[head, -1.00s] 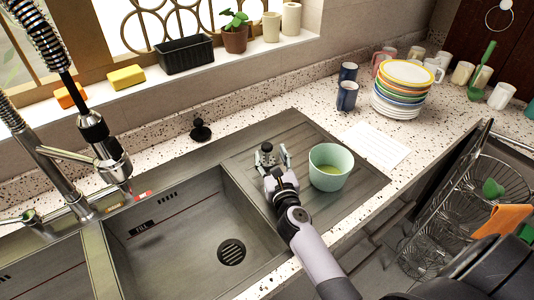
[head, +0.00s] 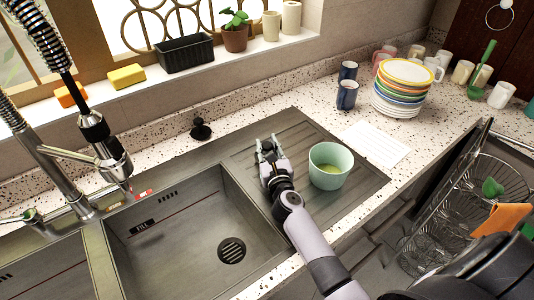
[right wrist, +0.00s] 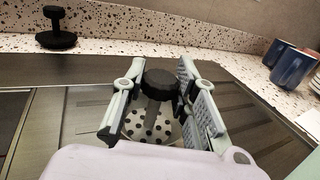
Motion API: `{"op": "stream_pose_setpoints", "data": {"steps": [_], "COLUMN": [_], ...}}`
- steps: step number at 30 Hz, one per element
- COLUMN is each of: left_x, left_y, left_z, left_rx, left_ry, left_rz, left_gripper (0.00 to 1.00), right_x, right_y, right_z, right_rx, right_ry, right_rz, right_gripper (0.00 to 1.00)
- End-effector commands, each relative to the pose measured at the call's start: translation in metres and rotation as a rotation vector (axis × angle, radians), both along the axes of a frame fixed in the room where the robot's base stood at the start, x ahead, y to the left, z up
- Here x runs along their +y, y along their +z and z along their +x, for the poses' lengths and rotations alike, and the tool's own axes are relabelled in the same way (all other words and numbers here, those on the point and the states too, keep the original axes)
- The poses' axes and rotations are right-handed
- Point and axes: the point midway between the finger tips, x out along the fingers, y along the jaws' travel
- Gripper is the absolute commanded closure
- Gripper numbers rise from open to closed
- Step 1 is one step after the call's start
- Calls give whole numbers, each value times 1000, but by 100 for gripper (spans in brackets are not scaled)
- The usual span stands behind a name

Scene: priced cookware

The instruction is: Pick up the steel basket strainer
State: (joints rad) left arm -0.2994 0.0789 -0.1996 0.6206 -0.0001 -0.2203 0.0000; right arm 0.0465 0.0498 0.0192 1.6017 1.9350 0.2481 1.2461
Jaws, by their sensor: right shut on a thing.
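The steel basket strainer (right wrist: 147,126) shows in the right wrist view as a perforated metal cup with a black knob (right wrist: 160,84) on a post. In the head view it is mostly hidden by my right gripper (head: 268,148), over the ribbed drainboard (head: 300,135) beside the sink. The two fingers of my right gripper (right wrist: 158,100) stand on either side of the strainer and are shut on it. I cannot tell whether its base touches the drainboard. My left gripper is not in view.
A mint-green bowl (head: 329,178) stands close to the right of my right gripper. A black stopper (head: 200,130) stands behind the sink (head: 185,235). Stacked plates (head: 402,92) and blue mugs (head: 347,95) are at the back right. A wire rack (head: 445,210) is at the right.

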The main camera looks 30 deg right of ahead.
Motion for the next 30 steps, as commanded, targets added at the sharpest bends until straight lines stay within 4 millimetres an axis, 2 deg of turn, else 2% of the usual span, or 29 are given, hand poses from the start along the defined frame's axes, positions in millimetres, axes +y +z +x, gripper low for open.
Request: {"op": "stream_pose_setpoints", "data": {"steps": [10, 20, 26, 30], "left_x": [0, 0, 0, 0], "left_y": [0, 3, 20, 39], "left_z": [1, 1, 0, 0], "left_rx": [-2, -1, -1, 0], "left_ry": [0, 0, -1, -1], "left_rz": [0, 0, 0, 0], "left_gripper": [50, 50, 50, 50], "right_x": [0, 0, 0, -1], "right_y": [0, 5, 28, 60], "right_z": [0, 0, 0, 0], "right_rx": [0, -1, -4, -6], "right_ry": [0, 0, 0, 1], "right_rz": [0, 0, -2, -2], "right_gripper": [100, 100, 100, 100]}}
